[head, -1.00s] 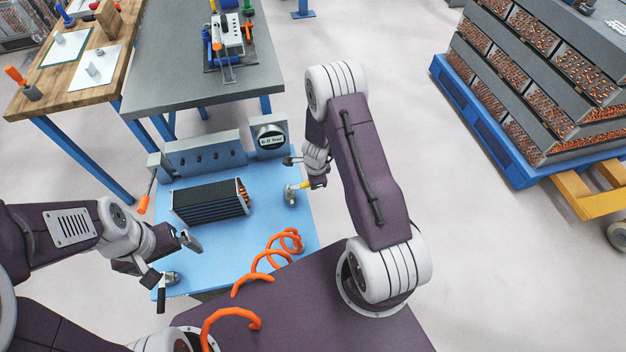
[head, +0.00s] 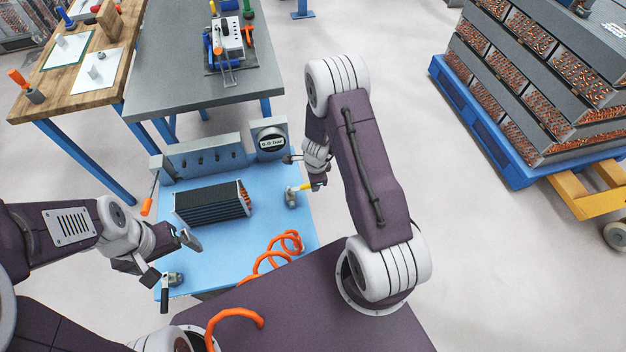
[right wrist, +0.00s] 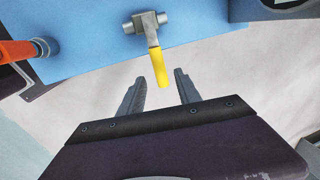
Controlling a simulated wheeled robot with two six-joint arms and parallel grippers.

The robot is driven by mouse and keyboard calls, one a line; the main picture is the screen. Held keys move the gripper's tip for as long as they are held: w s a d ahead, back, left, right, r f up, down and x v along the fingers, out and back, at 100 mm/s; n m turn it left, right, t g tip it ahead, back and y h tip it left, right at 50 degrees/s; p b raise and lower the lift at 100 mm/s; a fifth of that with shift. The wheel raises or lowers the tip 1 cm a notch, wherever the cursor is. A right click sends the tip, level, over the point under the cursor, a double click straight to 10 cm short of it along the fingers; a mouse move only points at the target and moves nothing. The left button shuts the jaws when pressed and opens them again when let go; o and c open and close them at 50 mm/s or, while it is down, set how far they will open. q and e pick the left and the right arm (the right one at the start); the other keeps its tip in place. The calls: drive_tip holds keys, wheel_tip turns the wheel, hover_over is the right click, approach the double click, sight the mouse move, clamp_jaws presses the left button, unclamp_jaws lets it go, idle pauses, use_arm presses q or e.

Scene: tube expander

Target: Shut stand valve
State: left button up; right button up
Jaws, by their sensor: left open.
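A second valve (head: 172,279) with a black lever (head: 164,300) is at the stand's front left corner. My left gripper (head: 171,256) is open just above it, with nothing between its fingers.
A black finned coil block (head: 212,202) lies on the stand, with a pressure gauge (head: 271,141) behind it. An orange hose (head: 285,248) coils at the front. An orange-handled tool (head: 147,206) is at the left edge. A loaded blue pallet (head: 490,130) stands right.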

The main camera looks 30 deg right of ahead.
use_arm(q)
wheel_tip(320, 180, up, 4)
drive_tip(key=shift+f+p, duration=0.1)
drive_tip(key=shift+p, duration=1.15)
use_arm(e)
drive_tip(key=r, duration=0.2)
drive_tip(key=s+r, duration=0.1)
drive_tip(key=r, duration=0.2)
drive_tip(key=shift+s+a+r, duration=0.1)
drive_tip(key=shift+a+r, duration=0.05)
drive_tip(key=shift+r, duration=0.15)
